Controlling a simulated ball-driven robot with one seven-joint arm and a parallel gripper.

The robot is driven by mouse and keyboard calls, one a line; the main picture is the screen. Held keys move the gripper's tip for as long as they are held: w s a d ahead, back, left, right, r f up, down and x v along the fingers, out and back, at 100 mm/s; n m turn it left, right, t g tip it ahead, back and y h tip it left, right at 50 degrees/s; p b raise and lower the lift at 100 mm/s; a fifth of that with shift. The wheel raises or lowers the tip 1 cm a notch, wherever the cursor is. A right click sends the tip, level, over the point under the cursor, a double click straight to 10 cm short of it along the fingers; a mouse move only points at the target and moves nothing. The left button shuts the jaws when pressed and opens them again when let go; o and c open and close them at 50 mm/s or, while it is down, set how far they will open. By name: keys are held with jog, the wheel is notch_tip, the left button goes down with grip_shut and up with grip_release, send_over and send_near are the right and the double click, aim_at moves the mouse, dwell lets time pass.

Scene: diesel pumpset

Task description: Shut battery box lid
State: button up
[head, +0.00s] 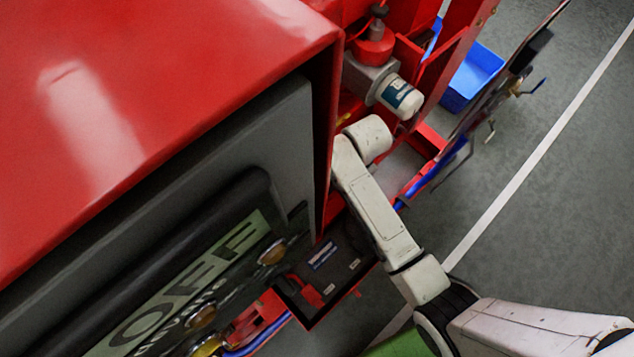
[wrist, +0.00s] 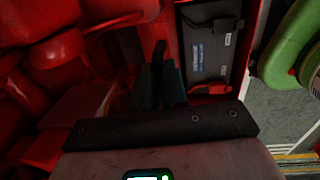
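The battery box (head: 285,300) is a red-edged tray below the canopy in the head view. Its dark battery top (head: 340,262), with a blue-and-white label, is uncovered. The battery (wrist: 208,62) also shows in the wrist view, right of my gripper (wrist: 160,85). A red upright strip (wrist: 167,35) stands along the battery's left side; I cannot tell whether it is the lid. My gripper's dark fingers are close together beside the strip, with a dark upright shape between or behind them. Whether they touch or hold anything is unclear. The canopy hides my gripper in the head view.
The red canopy (head: 150,100) overhangs close to my arm. A white filter (head: 400,97) and red frame parts crowd the space above. A blue bin (head: 472,75) sits at the back right. A green rounded part (wrist: 285,50) is at the right in the wrist view. Open grey floor lies right.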

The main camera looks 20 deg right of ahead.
grip_shut()
jog(key=shift+s, duration=0.15)
jog(key=shift+s+d+f+p, duration=0.1)
jog(key=shift+s+d+p, duration=0.05)
jog(key=shift+s+p, duration=0.3)
jog(key=shift+s+d+f+p, duration=0.15)
jog(key=shift+s+p, duration=0.1)
jog(key=shift+s, duration=0.25)
jog(key=shift+s+r, duration=0.1)
jog(key=shift+s, duration=0.05)
jog(key=shift+s+d+p, duration=0.3)
jog(key=shift+s+p, duration=0.25)
jog(key=shift+s, duration=0.35)
